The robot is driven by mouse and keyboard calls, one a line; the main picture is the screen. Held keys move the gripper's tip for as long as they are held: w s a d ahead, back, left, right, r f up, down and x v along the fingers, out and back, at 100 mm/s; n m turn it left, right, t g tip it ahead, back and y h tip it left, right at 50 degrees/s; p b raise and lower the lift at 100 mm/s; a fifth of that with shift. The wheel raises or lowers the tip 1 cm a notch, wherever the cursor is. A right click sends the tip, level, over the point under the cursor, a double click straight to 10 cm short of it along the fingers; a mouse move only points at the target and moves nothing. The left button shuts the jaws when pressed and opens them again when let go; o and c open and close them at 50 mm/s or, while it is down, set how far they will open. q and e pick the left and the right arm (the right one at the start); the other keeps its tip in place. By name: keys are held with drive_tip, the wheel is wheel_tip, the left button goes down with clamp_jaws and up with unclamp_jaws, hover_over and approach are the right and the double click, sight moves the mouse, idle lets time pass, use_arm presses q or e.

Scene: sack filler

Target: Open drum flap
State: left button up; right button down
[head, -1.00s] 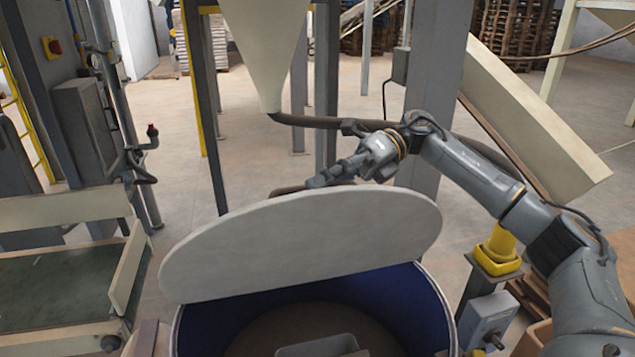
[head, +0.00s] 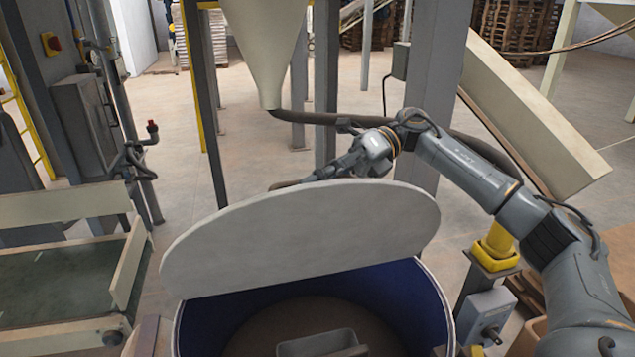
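The drum flap (head: 300,238) is a pale grey half-round lid, tilted up steeply over the far part of the drum. The blue drum (head: 420,295) is open on the near side, with brown contents and a grey scoop-like box (head: 318,343) inside. My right gripper (head: 318,177) is at the flap's upper edge, partly behind it. Its fingertips are hidden or too small to tell whether they are open or shut, or touching the flap. My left gripper is not in view.
A cream hopper cone (head: 264,50) hangs behind the drum. A grey post (head: 437,100) and a sloping cream chute (head: 530,115) stand behind my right arm. A green-bedded conveyor (head: 60,285) is at the left. Open floor lies behind the flap.

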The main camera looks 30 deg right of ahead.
drive_tip(key=w, duration=0.1)
drive_tip(key=p, duration=0.1)
drive_tip(key=w+r, duration=0.1)
drive_tip(key=shift+w+d+r+m+p, duration=0.1)
drive_tip(key=shift+w+d+m+p, duration=0.2)
drive_tip(key=shift+p, duration=0.05)
drive_tip(key=shift+w+d, duration=0.2)
drive_tip(key=shift+w, duration=0.6)
drive_tip(key=shift+w+d, duration=0.25)
drive_tip(key=shift+w, duration=0.5)
drive_tip(key=shift+w+d, duration=0.2)
drive_tip(key=shift+w, duration=0.6)
drive_tip(key=c, duration=1.3)
unclamp_jaws()
drive_tip(key=shift+g, duration=0.3)
drive_tip(key=v, duration=0.7)
drive_tip(key=shift+d+f, duration=0.2)
drive_tip(key=shift+d, duration=0.1)
